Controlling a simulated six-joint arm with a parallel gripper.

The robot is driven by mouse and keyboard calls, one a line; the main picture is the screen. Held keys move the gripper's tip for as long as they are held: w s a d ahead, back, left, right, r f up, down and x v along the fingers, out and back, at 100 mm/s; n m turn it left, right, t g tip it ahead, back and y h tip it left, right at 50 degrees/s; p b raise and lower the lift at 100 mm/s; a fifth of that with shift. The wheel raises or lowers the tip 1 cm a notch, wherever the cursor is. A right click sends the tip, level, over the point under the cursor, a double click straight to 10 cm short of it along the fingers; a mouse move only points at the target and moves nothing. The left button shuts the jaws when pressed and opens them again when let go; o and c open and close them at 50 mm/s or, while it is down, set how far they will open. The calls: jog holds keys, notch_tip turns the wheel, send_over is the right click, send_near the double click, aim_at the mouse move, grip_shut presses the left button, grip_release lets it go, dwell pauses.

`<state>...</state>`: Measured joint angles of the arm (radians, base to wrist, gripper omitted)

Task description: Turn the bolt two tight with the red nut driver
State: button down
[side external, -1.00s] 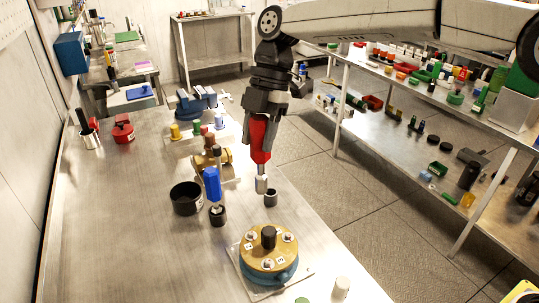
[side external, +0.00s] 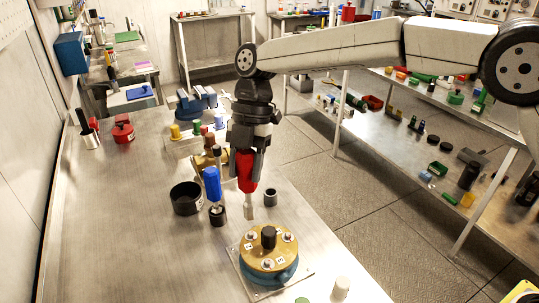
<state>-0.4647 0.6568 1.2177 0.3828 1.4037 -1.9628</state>
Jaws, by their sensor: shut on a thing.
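My gripper (side external: 246,168) is shut on the red nut driver (side external: 247,180), which points down with its silver socket (side external: 249,211) lowest. The socket is in the air just behind and above the left part of the round brass-coloured cover (side external: 257,254). The cover sits on a teal body (side external: 270,276) on a pale square plate (side external: 240,262). A black knob (side external: 268,237) stands at its centre, with bolts around it and small white number labels. The left bolt (side external: 250,235) is close below the socket. The labels are too small to read surely.
A blue-handled tool (side external: 212,184) stands in a dark holder (side external: 218,215), left of the driver. A black cup (side external: 186,198) and a small dark cup (side external: 271,197) flank this area. A white cylinder (side external: 341,287) stands front right. The bench's left front is clear.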

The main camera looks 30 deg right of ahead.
aim_at(247, 191)
jog(key=shift+f, duration=2.95)
dwell(0.4)
